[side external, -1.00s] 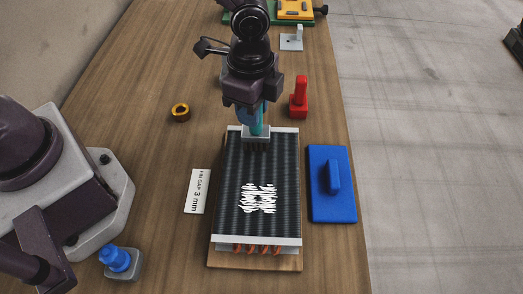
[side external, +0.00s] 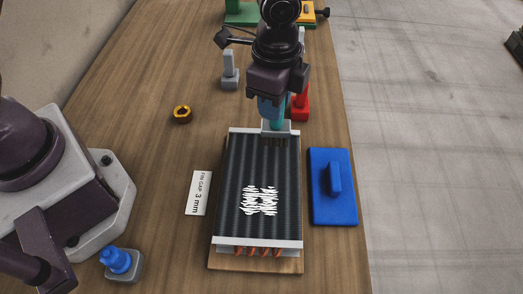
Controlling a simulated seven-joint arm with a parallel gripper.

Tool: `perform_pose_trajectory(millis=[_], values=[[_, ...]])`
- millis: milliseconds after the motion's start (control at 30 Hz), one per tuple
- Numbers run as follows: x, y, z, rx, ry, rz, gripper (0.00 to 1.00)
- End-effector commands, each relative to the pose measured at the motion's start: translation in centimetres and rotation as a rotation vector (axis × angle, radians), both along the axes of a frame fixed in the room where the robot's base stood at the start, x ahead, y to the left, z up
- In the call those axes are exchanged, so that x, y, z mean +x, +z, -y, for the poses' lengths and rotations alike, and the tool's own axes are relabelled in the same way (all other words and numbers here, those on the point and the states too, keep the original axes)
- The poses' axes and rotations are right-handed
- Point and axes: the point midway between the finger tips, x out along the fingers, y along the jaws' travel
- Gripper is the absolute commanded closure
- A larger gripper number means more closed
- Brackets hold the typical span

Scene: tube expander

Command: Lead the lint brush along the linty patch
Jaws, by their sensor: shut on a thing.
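The finned coil (side external: 237,165) lies on a wooden board, with dark fins running lengthwise and pale end plates. The linty patch (side external: 260,201) is a ragged white patch on its fins, nearer the close end. My gripper (side external: 272,104) is shut on the teal handle of the lint brush (side external: 276,128), which has a grey head and dark teeth below. The brush is upright at the coil's far end, right of centre, beyond the patch and apart from it. I cannot tell whether its teeth touch the fins. My gripper hides part of the handle.
A blue block with a raised grip (side external: 320,207) lies close to the coil's right. A label reading fin gap 3 mm (side external: 199,193) is on its left. A red tool (side external: 301,104) and a grey tool (side external: 230,78) stand behind. A brass ring (side external: 182,114) lies back left.

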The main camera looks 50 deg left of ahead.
Motion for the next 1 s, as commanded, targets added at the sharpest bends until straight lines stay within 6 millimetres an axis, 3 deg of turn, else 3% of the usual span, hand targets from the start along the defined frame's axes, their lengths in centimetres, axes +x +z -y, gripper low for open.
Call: perform_pose_trajectory(millis=[233,633,1000], values=[[0.1,0.5,0.0,-0.001,0.0,0.003,1.0],[0.1,4.7,0.0,-0.001,0.001,0.003,1.0],[0.0,5.0,0.0,-0.001,0.003,0.0,1.0]])
